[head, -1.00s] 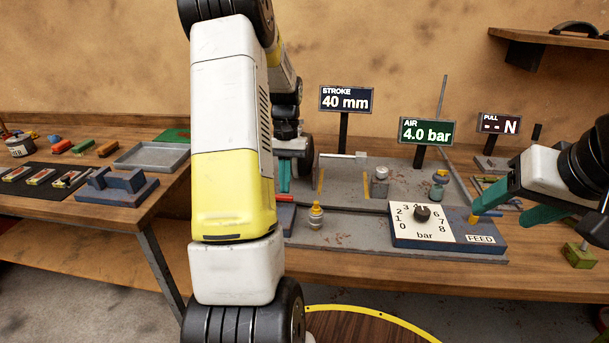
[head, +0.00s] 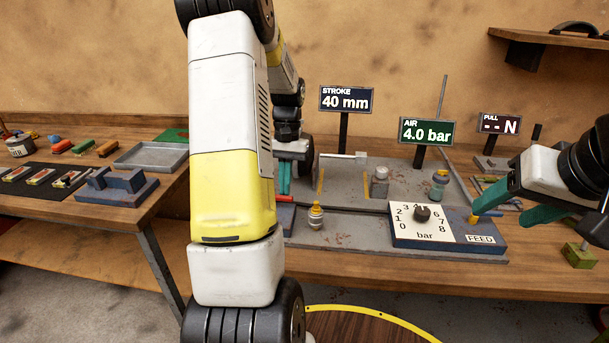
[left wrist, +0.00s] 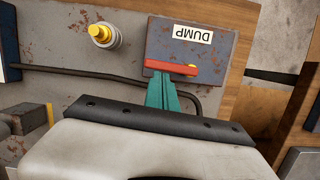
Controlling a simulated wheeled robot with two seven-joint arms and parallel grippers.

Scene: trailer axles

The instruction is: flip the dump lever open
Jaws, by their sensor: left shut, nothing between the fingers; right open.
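The dump lever (left wrist: 170,67) is a red bar lying across the edge of a blue-grey block (left wrist: 222,52) labelled DUMP in the left wrist view. A small yellow piece shows at its right end. My left gripper (left wrist: 163,84) is shut and empty, its teal fingertips right at the lever's near side; I cannot tell whether they touch. In the head view my left gripper (head: 285,180) points down at the block, and my arm hides most of it. My right gripper (head: 500,215) is open and empty beside the FEED block, at the right.
A yellow-topped fitting (left wrist: 102,34) stands left of the block, and a dark hose (left wrist: 80,73) runs behind my fingertips. The pressure dial (head: 423,213) stands on the bench plate to the right. The AIR sign (head: 426,131) reads 4.0 bar.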

